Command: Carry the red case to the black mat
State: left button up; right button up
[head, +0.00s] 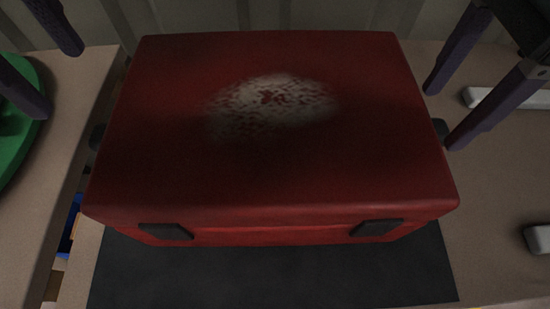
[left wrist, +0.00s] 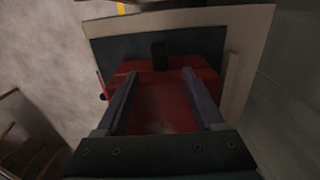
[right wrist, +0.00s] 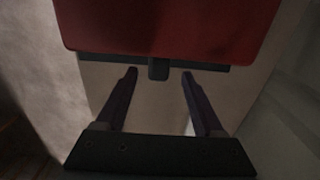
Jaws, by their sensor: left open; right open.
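The red case (head: 290,170), with a pale worn patch on its lid and two dark latches in front, is over the black mat (head: 270,275). It looks set down on the mat, whose front strip shows; its underside is hidden. My left gripper (head: 60,80) is open, off the case's left side; in the left wrist view a dark side handle (left wrist: 159,56) is ahead, between the finger lines. My right gripper (head: 441,118) is open at the right side; the other dark handle (right wrist: 158,68) lies at its fingertips in the right wrist view. Neither gripper visibly holds anything.
A green round object (head: 20,125) is on the left-hand surface. A gap with a blue item (head: 69,228) separates that surface from the case's table (head: 490,200). Pale bars (head: 508,99) and (head: 540,241) lie on the right. A ribbed wall stands behind.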

notch_tip(320, 180, up, 4)
jog(key=shift+r, duration=0.25)
